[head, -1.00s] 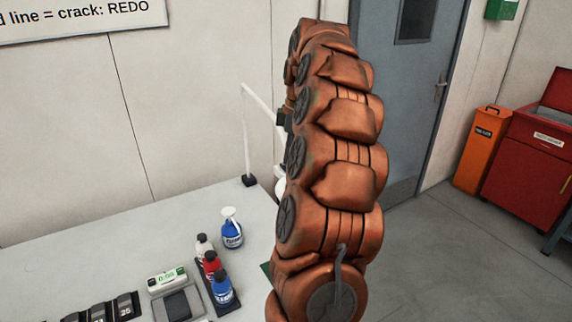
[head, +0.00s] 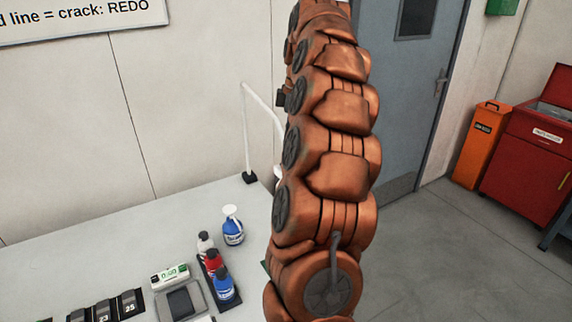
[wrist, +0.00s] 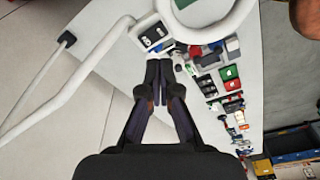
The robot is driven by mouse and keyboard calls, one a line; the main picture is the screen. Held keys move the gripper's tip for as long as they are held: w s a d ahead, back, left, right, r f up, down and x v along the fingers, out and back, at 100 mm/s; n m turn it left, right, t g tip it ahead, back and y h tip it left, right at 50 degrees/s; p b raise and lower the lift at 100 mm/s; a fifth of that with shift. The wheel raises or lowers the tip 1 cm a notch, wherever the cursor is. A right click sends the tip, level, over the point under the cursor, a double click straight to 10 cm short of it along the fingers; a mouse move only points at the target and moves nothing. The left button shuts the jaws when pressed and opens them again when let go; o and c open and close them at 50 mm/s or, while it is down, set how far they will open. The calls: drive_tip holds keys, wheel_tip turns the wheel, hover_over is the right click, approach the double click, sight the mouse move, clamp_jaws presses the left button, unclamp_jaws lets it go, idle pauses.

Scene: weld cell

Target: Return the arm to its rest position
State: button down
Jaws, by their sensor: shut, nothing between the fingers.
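My copper-coloured arm rises upright through the middle of the head view, and its upper end runs out of the top of the picture. My gripper does not show in the head view. In the wrist view my gripper (wrist: 159,78) has its dark fingers together with nothing between them. It hangs above the white table, clear of the things on it as far as I can tell.
The table (head: 110,240) holds a blue spray bottle (head: 233,232), several small bottles in a tray and a white lamp stand (head: 247,140). An orange bin (head: 480,145) and red cabinet (head: 530,145) stand right of the grey door (head: 415,110). Floor there is clear.

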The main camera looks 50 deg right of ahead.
drive_tip(key=shift+a, duration=0.1)
idle(0.3)
drive_tip(key=s+a+f+m+g, duration=0.1)
drive_tip(key=s+a+f, duration=0.1)
drive_tip(key=a, duration=1)
drive_tip(key=s+a+f+m+g, duration=0.1)
drive_tip(key=s+a+f, duration=0.1)
drive_tip(key=a, duration=1.1)
drive_tip(key=s+a+f+m, duration=0.2)
drive_tip(key=s+a+f, duration=0.1)
drive_tip(key=s, duration=0.3)
drive_tip(key=s+a+f+m, duration=0.2)
drive_tip(key=s+a+f, duration=0.2)
drive_tip(key=s, duration=0.3)
drive_tip(key=s+a+f+m+g+h+b, duration=0.1)
drive_tip(key=s+a+f+m, duration=0.1)
drive_tip(key=s+a+f, duration=0.2)
drive_tip(key=s, duration=0.2)
drive_tip(key=shift+s+f, duration=0.3)
drive_tip(key=shift+f, duration=0.05)
